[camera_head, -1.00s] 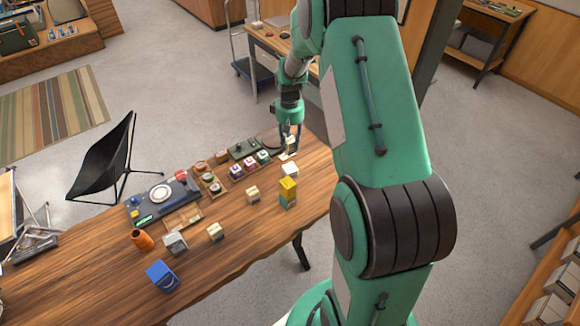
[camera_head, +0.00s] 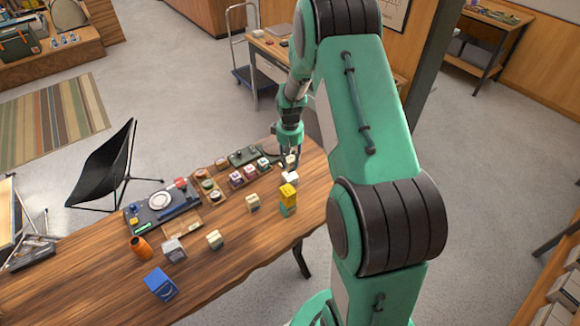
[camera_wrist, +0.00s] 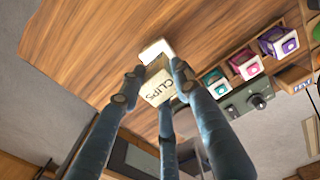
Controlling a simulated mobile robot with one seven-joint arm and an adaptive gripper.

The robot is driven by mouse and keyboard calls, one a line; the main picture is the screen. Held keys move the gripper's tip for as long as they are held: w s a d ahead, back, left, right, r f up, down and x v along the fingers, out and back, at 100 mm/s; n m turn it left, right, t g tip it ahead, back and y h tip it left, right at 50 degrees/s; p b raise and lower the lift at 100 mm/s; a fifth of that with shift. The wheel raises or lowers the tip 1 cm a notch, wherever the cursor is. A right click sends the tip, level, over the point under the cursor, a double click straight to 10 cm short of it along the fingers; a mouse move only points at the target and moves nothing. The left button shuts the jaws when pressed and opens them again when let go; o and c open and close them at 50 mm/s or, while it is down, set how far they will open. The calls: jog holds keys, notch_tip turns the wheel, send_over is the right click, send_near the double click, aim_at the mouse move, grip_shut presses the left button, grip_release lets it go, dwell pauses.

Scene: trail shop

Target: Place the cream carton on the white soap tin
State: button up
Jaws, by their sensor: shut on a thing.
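The cream carton (camera_head: 291,160), marked CLIPS in the wrist view (camera_wrist: 157,88), is held between the fingers of my gripper (camera_head: 288,160). The fingers close around its sides in the wrist view (camera_wrist: 155,79). A pale patch just beyond the carton in the wrist view (camera_wrist: 155,50) appears to be the tin. The carton is apart from the tin in the head view; its exact height is hard to tell.

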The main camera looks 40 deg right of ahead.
aim_at(290, 166)
jog(key=shift+f, duration=1.65)
jog(key=shift+f, duration=0.15)
jog(key=o, duration=1.1)
jog(key=shift+o, duration=0.2)
notch_tip(290, 166, up, 12)
jog(key=shift+r+p, duration=0.15)
jog(key=shift+p, duration=0.3)
